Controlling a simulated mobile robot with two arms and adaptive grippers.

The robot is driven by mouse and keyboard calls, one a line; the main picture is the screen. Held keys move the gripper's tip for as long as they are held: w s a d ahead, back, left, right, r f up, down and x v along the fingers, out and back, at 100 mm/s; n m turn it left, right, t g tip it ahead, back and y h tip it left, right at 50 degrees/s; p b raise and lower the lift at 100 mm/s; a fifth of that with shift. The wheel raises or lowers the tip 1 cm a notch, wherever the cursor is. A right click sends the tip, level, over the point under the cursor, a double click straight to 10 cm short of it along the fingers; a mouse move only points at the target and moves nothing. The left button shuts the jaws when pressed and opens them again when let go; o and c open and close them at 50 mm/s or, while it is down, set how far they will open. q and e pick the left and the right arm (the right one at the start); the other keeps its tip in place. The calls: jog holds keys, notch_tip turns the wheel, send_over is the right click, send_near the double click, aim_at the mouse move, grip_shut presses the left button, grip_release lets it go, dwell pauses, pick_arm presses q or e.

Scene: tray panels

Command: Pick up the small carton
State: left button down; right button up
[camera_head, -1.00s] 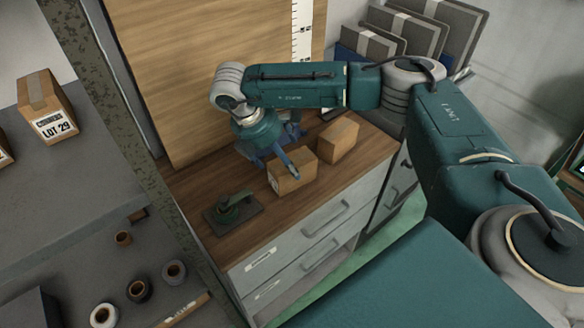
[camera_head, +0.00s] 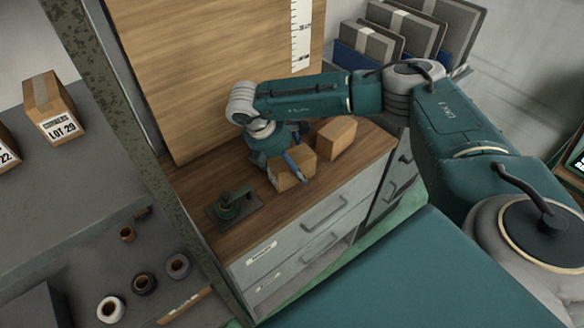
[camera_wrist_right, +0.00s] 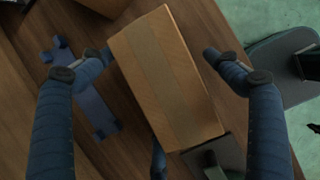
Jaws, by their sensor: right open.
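A small brown carton (camera_head: 291,172) stands on the wooden counter, near its front edge. In the right wrist view the carton (camera_wrist_right: 166,80) fills the middle, with a paler tape band along its top. My right gripper (camera_wrist_right: 152,62) is open, with one blue finger to each side of the carton and visible gaps between. Another blue finger tip shows at the carton's lower end. In the head view my right gripper (camera_head: 285,155) is over the carton and partly covers it. My left gripper is not in view.
A second carton (camera_head: 337,138) stands just behind and right of the first. A dark green tool on a plate (camera_head: 234,207) lies at the front left. A blue cross-shaped piece (camera_wrist_right: 88,95) lies on the counter. A shelf at left holds a labelled box (camera_head: 53,107) and several rolls.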

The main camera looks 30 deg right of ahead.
jog(key=shift+f, duration=0.15)
dwell(0.3)
jog(key=c, duration=1.3)
jog(key=shift+c, duration=0.8)
